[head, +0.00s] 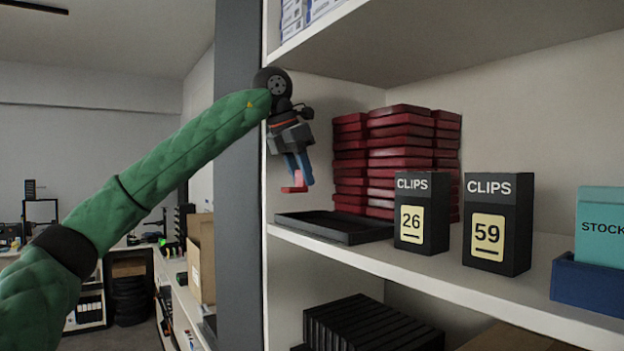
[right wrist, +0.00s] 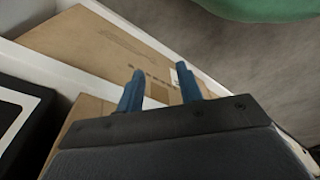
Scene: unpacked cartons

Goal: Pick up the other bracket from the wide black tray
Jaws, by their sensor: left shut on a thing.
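My left gripper (head: 302,177) hangs fingers-down in the head view, above the left end of the wide black tray (head: 345,237). Its blue fingers are shut on a small red bracket (head: 293,188), held in the air clear of the tray. The tray lies on the white shelf, and what I see of its inside looks empty, though its far part is hard to make out. My right gripper (right wrist: 160,70) shows only in the right wrist view. Its two blue fingers are apart with nothing between them, over a cardboard carton (right wrist: 110,55).
Stacks of red boxes (head: 400,155) stand behind the tray. Two black CLIPS boxes, 26 (head: 422,215) and 59 (head: 497,225), stand to its right. A blue bin (head: 590,285) with a teal STOCK box (head: 602,225) is further right. A grey upright (head: 238,180) borders the shelf's left.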

